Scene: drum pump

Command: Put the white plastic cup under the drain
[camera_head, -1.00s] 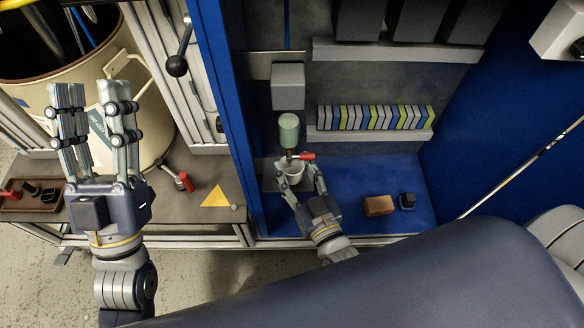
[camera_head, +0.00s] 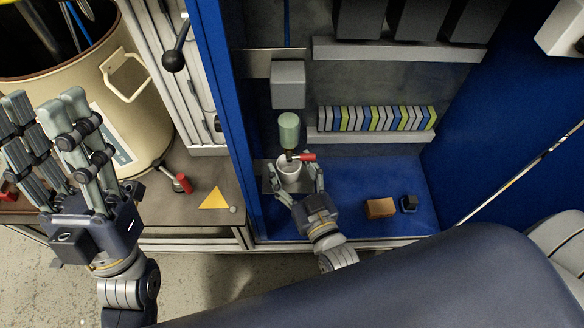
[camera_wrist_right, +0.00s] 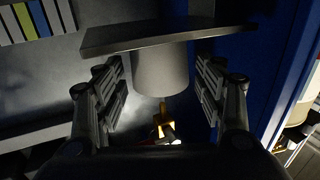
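The white plastic cup (camera_head: 289,174) stands upright on a grey plate (camera_head: 268,186) in the blue bay, below the green cylinder (camera_head: 289,127) and the drain valve with its red handle (camera_head: 307,157). My right gripper (camera_head: 295,178) is open, with one finger on each side of the cup. In the right wrist view the cup (camera_wrist_right: 160,74) appears upside down between the fingers, with a gap on both sides, against the plate (camera_wrist_right: 165,38). My left gripper (camera_head: 45,100) is open and empty in front of the drum at the left.
A beige drum (camera_head: 125,90) stands at the left. A yellow triangle (camera_head: 214,199) and another red-handled valve (camera_head: 182,183) are on the brown bench. A brown block (camera_head: 380,208) and a dark block (camera_head: 409,203) lie right of my right gripper. A shelf (camera_head: 370,135) holds a row of coloured items.

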